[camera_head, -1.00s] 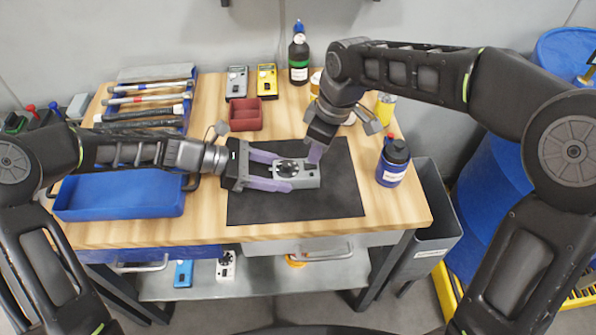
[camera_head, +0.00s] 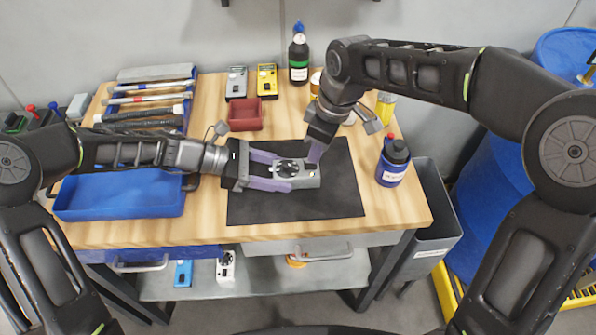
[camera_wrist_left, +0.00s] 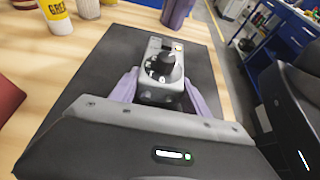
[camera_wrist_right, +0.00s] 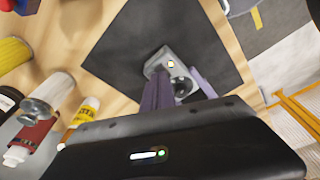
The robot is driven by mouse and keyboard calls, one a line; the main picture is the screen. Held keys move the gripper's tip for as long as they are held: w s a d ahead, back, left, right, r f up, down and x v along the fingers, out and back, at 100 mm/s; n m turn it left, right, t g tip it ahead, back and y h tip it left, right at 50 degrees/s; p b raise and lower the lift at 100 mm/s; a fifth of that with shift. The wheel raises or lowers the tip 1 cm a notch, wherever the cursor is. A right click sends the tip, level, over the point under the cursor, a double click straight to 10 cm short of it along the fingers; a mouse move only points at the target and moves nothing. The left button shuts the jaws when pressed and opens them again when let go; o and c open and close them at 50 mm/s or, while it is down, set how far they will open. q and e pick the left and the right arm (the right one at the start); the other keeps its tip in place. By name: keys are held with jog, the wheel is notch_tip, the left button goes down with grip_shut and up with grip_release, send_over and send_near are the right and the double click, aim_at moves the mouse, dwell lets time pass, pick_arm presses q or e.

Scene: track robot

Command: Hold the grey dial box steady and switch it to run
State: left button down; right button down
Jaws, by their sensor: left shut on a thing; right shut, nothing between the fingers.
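The grey dial box (camera_head: 305,180) lies on the black mat (camera_head: 345,205), with its black dial (camera_head: 288,169) facing up. My left gripper (camera_head: 279,172) is shut on the box, with one purple finger along each long side. The left wrist view shows the box (camera_wrist_left: 155,93) between those fingers and the black knob (camera_wrist_left: 160,64) standing up. My right gripper (camera_head: 313,156) is shut and empty, its fingertips just above the box's far side near the dial. In the right wrist view, the closed fingers (camera_wrist_right: 158,92) cover part of the box (camera_wrist_right: 172,60), and a small lit lamp shows on it.
A red open bin (camera_head: 246,116), grey and yellow boxes (camera_head: 267,80) and a dark bottle (camera_head: 299,58) stand behind the mat. A blue bottle (camera_head: 393,163) stands right of it. A blue tray (camera_head: 120,195) lies left. The mat's front is clear.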

aim_at(315, 166)
jog(key=shift+w+a+v, duration=0.1)
jog(key=shift+a+v, duration=0.1)
jog(key=shift+v, duration=0.85)
jog(key=shift+w+a+v, duration=0.1)
jog(key=shift+a+v, duration=0.05)
jog(key=shift+v, duration=0.9)
jog(key=shift+r, duration=0.1)
pick_arm(q)
jog(key=shift+c, duration=2.2)
grip_release()
jog(key=shift+a, duration=0.1)
jog(key=v, duration=1.2)
jog(key=shift+f, duration=0.1)
